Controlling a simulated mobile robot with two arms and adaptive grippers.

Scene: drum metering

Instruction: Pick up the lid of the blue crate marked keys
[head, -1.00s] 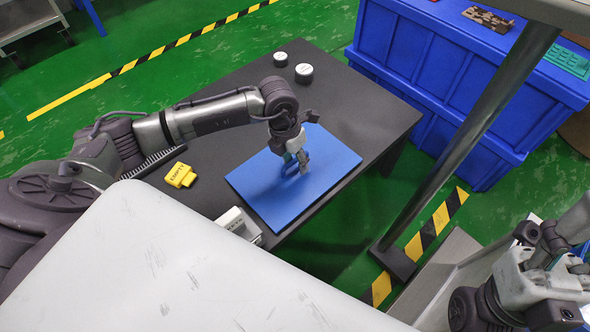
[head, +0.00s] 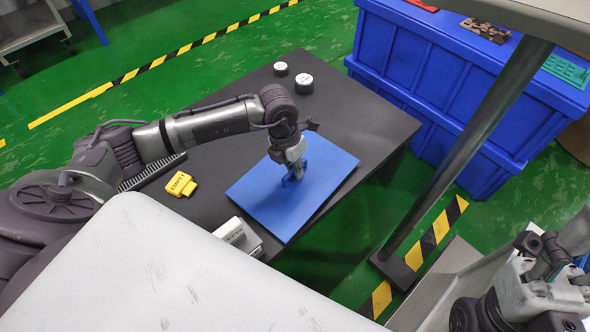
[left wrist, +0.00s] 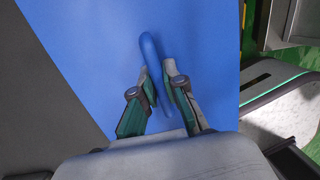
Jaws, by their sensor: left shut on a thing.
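The lid (head: 325,172) is a flat blue rectangular panel with a raised blue handle, over the dark table. It also fills most of the left wrist view (left wrist: 90,45). My left gripper (head: 294,176) is over the lid's middle. In the left wrist view its fingers (left wrist: 158,82) are shut on the blue handle (left wrist: 150,55), one on each side. I cannot tell whether the lid rests on the table or is slightly above it. No keys marking shows on the lid. My right gripper (head: 550,270) is at the lower right, away from the lid; its finger opening is unclear.
On the dark table (head: 345,105) are a yellow tag (head: 181,185), two round white-topped pieces (head: 304,83) (head: 281,69), and a white labelled block (head: 240,236) beside the lid. Large blue crates (head: 430,70) stand at right. A slanted grey post (head: 465,150) rises beside the table.

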